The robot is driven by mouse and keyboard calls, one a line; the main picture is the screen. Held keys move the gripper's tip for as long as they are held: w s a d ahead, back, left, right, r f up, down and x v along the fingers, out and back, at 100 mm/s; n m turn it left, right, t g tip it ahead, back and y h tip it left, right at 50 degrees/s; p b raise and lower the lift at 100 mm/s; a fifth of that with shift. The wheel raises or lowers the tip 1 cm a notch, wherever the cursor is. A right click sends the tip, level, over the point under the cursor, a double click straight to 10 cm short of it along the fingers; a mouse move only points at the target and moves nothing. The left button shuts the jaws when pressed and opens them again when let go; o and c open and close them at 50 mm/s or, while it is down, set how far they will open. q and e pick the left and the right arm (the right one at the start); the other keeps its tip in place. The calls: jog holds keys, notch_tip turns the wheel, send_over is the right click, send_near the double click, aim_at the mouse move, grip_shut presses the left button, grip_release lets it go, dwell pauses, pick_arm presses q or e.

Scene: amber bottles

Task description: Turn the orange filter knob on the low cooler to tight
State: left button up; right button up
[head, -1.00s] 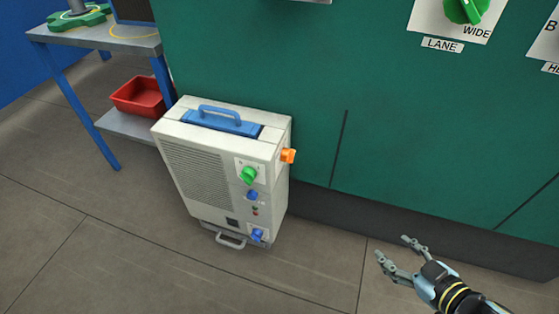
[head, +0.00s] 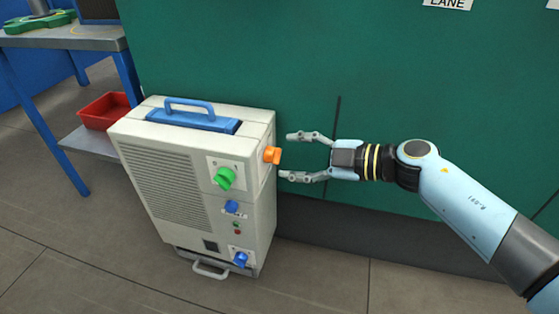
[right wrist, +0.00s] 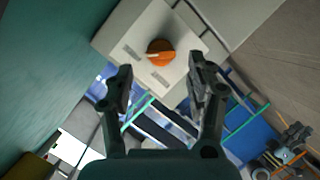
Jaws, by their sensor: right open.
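The low cooler (head: 165,190) is a cream box on the floor with a blue top handle. Its orange filter knob (head: 272,155) sticks out of its right side near the top. In the right wrist view the orange knob (right wrist: 160,52) shows face-on with a pale pointer line, on a light panel with two small labels too blurred to read. My right gripper (head: 286,157) is open and empty, its two fingers pointing left at the knob, one above and one below its level, seemingly just short of it. My left gripper is in neither view.
The cooler's front has a green knob (head: 223,179) and blue knobs, one of them low (head: 241,259). A green wall (head: 300,60) stands close behind the cooler and my right arm. A blue-legged table and red bin (head: 104,110) are at left. Floor in front is clear.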

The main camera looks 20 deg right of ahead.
aim_at(276, 155)
jog(key=x, duration=0.3)
jog(key=shift+f+b, duration=0.15)
jog(key=shift+b, duration=0.25)
jog(key=shift+w+a, duration=0.3)
jog(key=shift+w, duration=0.05)
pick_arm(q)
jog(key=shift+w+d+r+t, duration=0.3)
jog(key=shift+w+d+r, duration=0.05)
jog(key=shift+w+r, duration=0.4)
pick_arm(e)
jog(key=c, duration=1.1)
